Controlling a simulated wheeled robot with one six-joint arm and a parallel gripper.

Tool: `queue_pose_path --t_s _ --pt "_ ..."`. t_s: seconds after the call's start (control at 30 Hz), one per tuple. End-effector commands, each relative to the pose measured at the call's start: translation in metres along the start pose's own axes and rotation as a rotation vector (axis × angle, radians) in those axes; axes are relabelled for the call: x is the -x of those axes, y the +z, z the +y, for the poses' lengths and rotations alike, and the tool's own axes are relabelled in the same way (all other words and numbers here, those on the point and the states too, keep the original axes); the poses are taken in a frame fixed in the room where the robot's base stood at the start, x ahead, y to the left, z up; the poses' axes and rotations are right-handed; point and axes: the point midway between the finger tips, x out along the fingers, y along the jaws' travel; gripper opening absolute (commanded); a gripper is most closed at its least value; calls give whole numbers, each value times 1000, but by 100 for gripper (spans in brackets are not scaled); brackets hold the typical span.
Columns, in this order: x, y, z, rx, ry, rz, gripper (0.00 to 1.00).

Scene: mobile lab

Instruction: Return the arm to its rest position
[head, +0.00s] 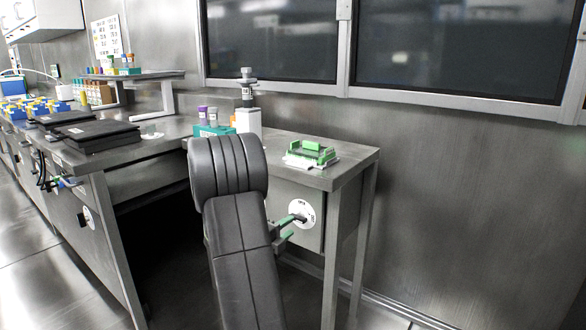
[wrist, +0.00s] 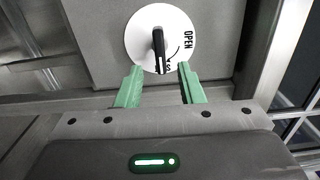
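My gripper (wrist: 160,68) is open, with its two green fingers apart and nothing between them touching either one. It is in front of a white round dial (wrist: 160,38) with a black handle on a grey cabinet front. The handle points down in the wrist view, over lettering that it partly hides; "OPEN" is readable at the dial's right. In the head view the dial (head: 306,214) is under the right end of the bench, with my gripper (head: 296,226) close to it. My dark arm rises in front of the bench and hides part of it.
A green and white device (head: 311,153) sits on the bench's right end (head: 345,163). A teal rack (head: 213,130) with tubes and a white instrument (head: 248,121) stand behind my arm. Black cases (head: 100,135) lie at the left. Floor is clear at lower left.

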Motion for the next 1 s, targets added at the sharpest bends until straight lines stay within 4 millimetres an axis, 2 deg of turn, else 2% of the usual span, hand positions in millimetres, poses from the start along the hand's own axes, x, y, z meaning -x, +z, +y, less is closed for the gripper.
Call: queue_pose_path --t_s 0.03,0.2,0.4,0.8,1.0 --pt "-10 -1 2 -2 -1 3 35" --pt "-35 0 1 -1 -1 1 35" --pt "-48 0 0 1 -1 0 35" --pt "-47 0 0 4 0 -1 35" --pt "-29 1 -2 1 0 -4 35"
